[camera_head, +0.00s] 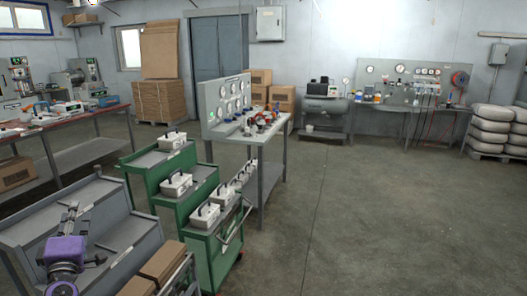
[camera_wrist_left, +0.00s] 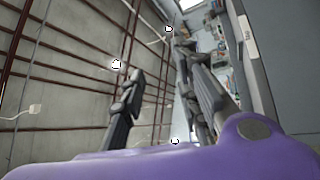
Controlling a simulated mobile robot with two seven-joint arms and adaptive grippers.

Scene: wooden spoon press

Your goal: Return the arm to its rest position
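My left arm shows at the lower left of the head view, with a purple wrist part and a dark gripper (camera_head: 72,216). The gripper is in front of or over a grey tiered cart (camera_head: 118,218); I cannot tell how far above it. In the left wrist view, the two dark fingers of my left gripper (camera_wrist_left: 163,80) point up and stand apart, with nothing visible between them. The purple wrist housing fills the bottom of that view. My right gripper is in neither view.
Green tiered carts (camera_head: 150,164) with white handled boxes (camera_head: 175,185) stand right of the grey cart. Brown boxes (camera_head: 162,262) sit low at the front. A workbench (camera_head: 270,140) with a gauge panel stands behind. The concrete floor (camera_head: 380,220) at right is clear.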

